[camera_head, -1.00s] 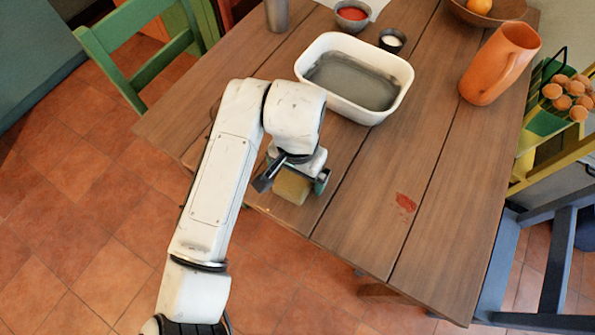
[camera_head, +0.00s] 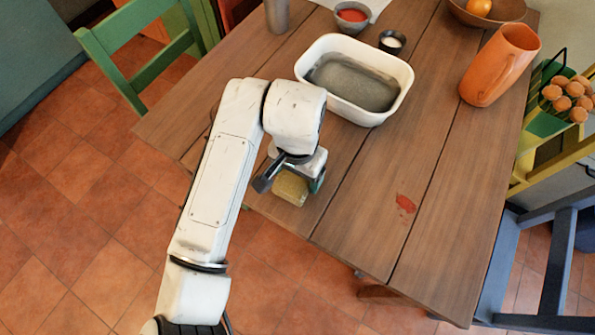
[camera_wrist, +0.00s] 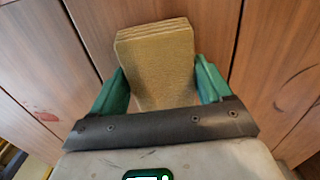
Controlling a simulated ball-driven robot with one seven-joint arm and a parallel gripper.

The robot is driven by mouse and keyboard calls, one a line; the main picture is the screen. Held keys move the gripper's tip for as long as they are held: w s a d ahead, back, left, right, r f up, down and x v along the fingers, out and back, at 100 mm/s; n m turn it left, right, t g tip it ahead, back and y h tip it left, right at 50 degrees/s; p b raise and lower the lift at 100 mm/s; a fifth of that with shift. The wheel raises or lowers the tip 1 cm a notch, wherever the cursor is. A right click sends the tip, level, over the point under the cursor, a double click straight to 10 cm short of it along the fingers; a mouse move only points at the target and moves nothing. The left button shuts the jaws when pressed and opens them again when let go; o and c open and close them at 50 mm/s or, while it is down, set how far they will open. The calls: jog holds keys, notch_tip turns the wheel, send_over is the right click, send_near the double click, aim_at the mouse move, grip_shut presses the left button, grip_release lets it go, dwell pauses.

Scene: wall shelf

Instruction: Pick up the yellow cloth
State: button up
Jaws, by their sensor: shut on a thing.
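The yellow cloth (camera_head: 291,188) is a folded, thick block near the front left edge of the wooden table. My gripper (camera_head: 290,184) is over it, and its arm hides part of the cloth in the head view. In the wrist view the cloth (camera_wrist: 156,60) stands between the two green fingers of my gripper (camera_wrist: 160,85), which are closed on its sides. I cannot tell whether the cloth touches the table.
A white basin (camera_head: 315,47) with grey water stands behind my gripper. An orange pitcher (camera_head: 497,65) is at the right, and a red stain (camera_head: 405,203) marks the table (camera_head: 440,130). Bowls stand at the back. A green chair (camera_head: 110,60) is at the left.

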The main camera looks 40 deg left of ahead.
jog(key=shift+r, duration=0.35)
notch_tip(320, 180, up, 2)
jog(key=shift+r, duration=0.1)
jog(key=s+r, duration=0.1)
jog(key=r, duration=0.1)
jog(key=s+d+r+p, duration=0.1)
jog(key=s+r, duration=0.1)
jog(key=s+r+p, duration=0.1)
jog(key=r, duration=0.1)
jog(key=shift+s+d+r, duration=0.1)
jog(key=shift+s+d, duration=0.05)
jog(key=shift+s, duration=0.15)
jog(key=s+d+r+p, duration=0.1)
jog(key=s+d+r, duration=0.2)
jog(key=s, duration=0.5)
jog(key=shift+s+d+r, duration=0.2)
jog(key=shift+s+r, duration=0.1)
